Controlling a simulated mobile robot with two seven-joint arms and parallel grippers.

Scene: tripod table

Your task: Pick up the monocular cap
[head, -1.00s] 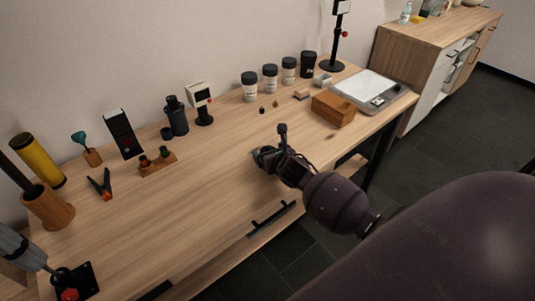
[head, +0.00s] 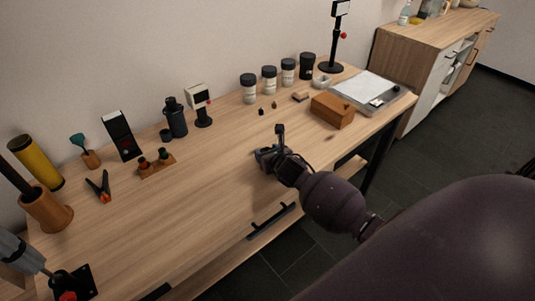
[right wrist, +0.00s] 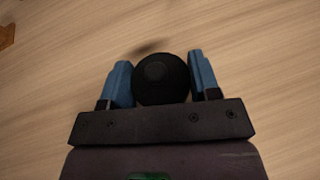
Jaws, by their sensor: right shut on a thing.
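My right gripper (head: 264,156) is over the middle of the table in the head view. In the right wrist view its blue fingers (right wrist: 161,78) are shut on a round black piece that looks like the monocular cap (right wrist: 161,77). A blurred shadow lies on the wood beyond it, so it appears held above the table. In the head view the cap is hard to make out at the fingers. The black monocular (head: 176,117) stands upright near the wall, with a small black cylinder (head: 166,135) beside it.
The wooden table (head: 205,190) is bare around the right gripper. Behind are several jars (head: 269,78) and a small white-faced stand (head: 200,105). A brown box (head: 333,109) and a flat scale (head: 370,92) stand right. A clamp (head: 101,187) and a wooden holder (head: 156,169) lie left.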

